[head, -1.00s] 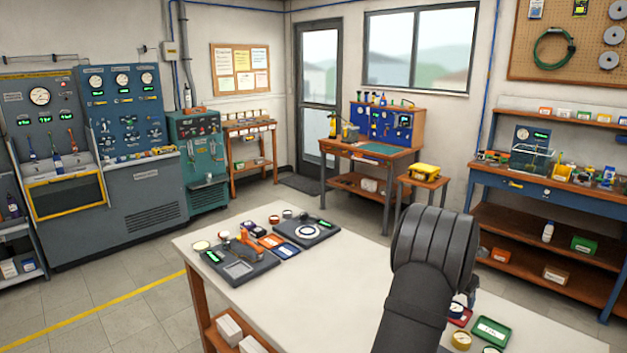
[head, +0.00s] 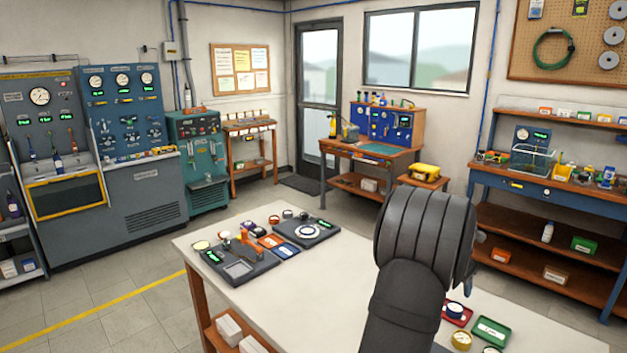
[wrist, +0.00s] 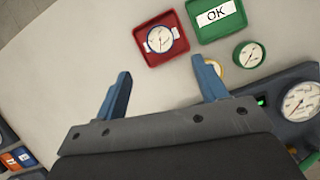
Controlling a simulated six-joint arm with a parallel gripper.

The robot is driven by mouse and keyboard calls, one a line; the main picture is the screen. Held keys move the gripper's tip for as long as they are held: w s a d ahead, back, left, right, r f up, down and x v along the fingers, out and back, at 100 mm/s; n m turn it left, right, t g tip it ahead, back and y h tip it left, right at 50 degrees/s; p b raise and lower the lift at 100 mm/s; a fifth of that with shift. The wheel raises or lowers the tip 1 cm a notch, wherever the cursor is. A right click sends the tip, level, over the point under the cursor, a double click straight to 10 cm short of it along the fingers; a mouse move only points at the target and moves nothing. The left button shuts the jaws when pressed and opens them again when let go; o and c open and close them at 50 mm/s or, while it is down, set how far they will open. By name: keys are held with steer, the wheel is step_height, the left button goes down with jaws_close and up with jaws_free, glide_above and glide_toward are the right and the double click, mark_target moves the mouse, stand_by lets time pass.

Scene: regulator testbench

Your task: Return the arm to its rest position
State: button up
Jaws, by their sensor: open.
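My gripper (wrist: 164,90) shows in the wrist view with its two blue fingers spread apart and nothing between them. It is above the pale table (wrist: 75,50). Beyond the fingertips lie a red tray (wrist: 141,37) holding a round gauge (wrist: 160,39) and a green tray (wrist: 208,33) with an OK label. In the head view my dark arm rises over the near right part of the table (head: 320,285) and hides part of it. The gripper's fingers are hidden there.
A loose green-rimmed gauge (wrist: 249,55) lies by the green tray. A dark device with a dial (wrist: 300,102) is at the right of the wrist view. Dark test devices (head: 238,262) and small parts sit at the table's far left. The table's middle is clear.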

steer(key=x, duration=1.1)
steer(key=shift+f, duration=0.1)
steer(key=r, duration=0.5)
steer(key=shift+s+d, duration=0.15)
steer(key=shift+d, duration=0.05)
steer(key=s+d+r, duration=0.4)
steer(key=s+r, duration=0.3)
steer(key=s, duration=0.4)
steer(key=s+a+r+m, duration=0.1)
steer(key=s+a+r, duration=0.2)
steer(key=s+a, duration=0.4)
steer(key=s+a+r+m+g, duration=0.1)
steer(key=s+a+r+m, duration=0.1)
steer(key=s+a+r, duration=0.2)
steer(key=s+a+r+m+h, duration=0.1)
steer(key=s+a+r, duration=0.3)
steer(key=s+a, duration=0.6)
steer(key=shift+a+r+g, duration=0.15)
steer(key=shift+a+g, duration=0.15)
steer(key=shift+a, duration=0.4)
